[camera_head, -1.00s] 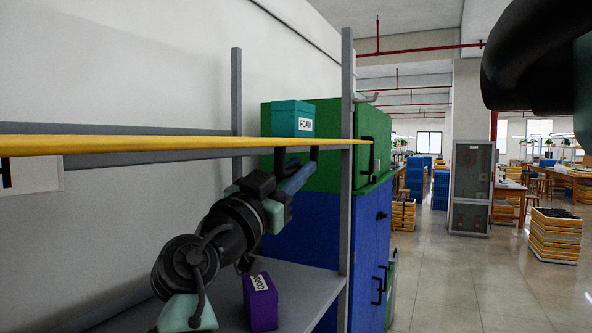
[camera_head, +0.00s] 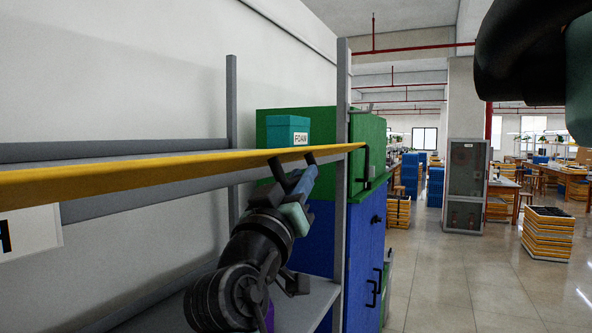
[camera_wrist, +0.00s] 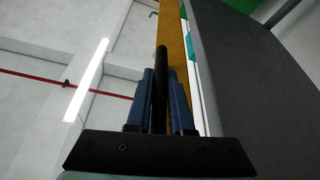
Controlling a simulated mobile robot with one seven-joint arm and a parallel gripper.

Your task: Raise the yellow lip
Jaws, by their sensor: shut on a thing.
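The yellow lip (camera_head: 140,172) is a long bar along the front edge of the grey shelf, running from the left edge of the head view to the upright on the right. The exact contact is partly hidden by the fingers.
A teal FOAM box (camera_head: 286,132) stands on the shelf behind the lip. The grey upright (camera_head: 341,200) is close to the right of my gripper. A green and blue cabinet (camera_head: 360,225) stands beyond it. A lower grey shelf (camera_head: 318,297) lies beneath my arm.

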